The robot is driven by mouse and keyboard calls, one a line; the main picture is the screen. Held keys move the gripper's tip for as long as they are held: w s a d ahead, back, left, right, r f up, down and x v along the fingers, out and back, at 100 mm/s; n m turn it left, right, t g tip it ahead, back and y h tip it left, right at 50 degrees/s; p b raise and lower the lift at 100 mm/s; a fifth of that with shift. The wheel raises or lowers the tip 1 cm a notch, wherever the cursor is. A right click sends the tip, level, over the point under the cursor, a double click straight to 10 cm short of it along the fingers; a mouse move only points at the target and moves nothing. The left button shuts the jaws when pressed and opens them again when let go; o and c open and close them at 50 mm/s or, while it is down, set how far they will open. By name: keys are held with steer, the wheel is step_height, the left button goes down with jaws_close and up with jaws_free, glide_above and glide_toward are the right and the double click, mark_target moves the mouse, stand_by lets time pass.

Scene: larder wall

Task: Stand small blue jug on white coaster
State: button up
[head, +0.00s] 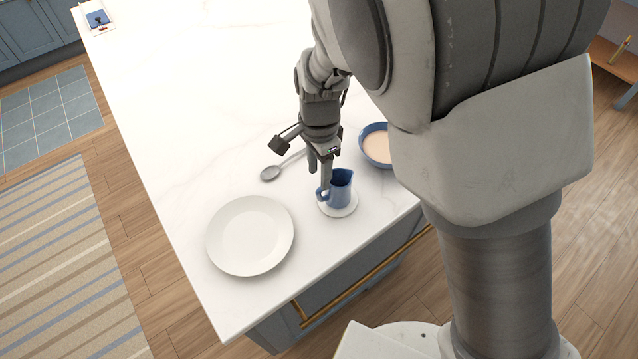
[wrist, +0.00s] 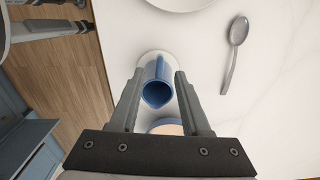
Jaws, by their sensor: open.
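The small blue jug (head: 341,188) stands upright on the white coaster (head: 338,211) near the counter's front edge. In the wrist view, the jug (wrist: 157,93) shows from above with its dark opening, and the coaster (wrist: 144,61) shows around its far side. My gripper (head: 320,178) is open at the jug. In the wrist view, its two fingers (wrist: 157,80) are spread on either side of the jug, with gaps visible. The jug's handle lies between the fingertips.
A white plate (head: 250,236) lies left of the jug. A spoon (head: 272,172) lies behind it, and a blue bowl with pale contents (head: 377,147) stands to the right, partly hidden by my arm.

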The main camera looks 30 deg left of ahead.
steer(key=shift+r, duration=0.9)
steer(key=shift+w+d+r, duration=0.15)
steer(key=shift+d+r, duration=0.05)
steer(key=w+d+r+n+t+y, duration=0.2)
steer(key=d+r+n, duration=0.1)
steer(key=d+r, duration=1.25)
steer(key=s+d+r+n+t+h, duration=0.1)
steer(key=s+d+r, duration=0.1)
steer(key=s+d, duration=0.3)
steer(key=s+d+r+n+t+h, duration=0.1)
steer(key=s+d, duration=0.4)
steer(key=d, duration=0.8)
steer(key=shift+r+n+t, duration=0.7)
steer(key=shift+t, duration=0.1)
